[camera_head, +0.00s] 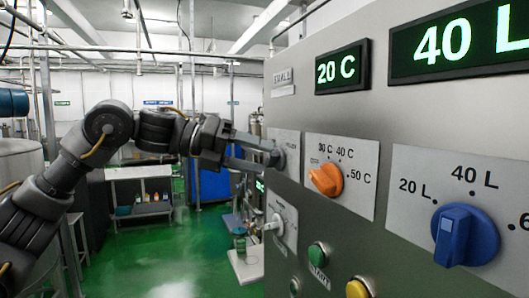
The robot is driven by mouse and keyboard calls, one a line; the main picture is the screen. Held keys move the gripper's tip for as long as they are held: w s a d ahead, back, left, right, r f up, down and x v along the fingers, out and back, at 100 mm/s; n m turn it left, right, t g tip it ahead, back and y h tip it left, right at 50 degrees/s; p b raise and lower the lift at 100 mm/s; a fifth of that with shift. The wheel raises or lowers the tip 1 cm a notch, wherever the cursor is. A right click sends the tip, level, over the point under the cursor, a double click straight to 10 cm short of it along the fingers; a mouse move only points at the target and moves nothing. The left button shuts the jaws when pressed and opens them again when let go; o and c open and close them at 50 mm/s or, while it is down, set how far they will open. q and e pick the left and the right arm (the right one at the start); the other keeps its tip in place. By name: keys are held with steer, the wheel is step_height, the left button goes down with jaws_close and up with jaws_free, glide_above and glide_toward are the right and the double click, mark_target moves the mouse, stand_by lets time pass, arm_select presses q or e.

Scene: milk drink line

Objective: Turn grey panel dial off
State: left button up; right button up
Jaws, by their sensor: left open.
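The grey panel (410,110) fills the right side of the view. At its far left end, a small grey dial (280,157) sits on a light plate (289,145), partly hidden by my left gripper. My left gripper (267,158) is open, with its two fingers pointing right at this dial, one higher than the other. I cannot tell whether they touch it. A second pale grey dial (275,225) sits on a plate below. My right gripper is out of view.
An orange dial (326,180) and a large blue dial (465,235) stick out from the panel nearer to me. Green (318,254) and yellow (359,288) buttons are below. Displays (342,69) read 20 C and 40 L (460,40). The green floor (165,255) is open at left.

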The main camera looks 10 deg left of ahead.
arm_select(q)
steer(key=shift+x, duration=1.05)
steer(key=c, duration=0.8)
steer(key=shift+c, duration=0.2)
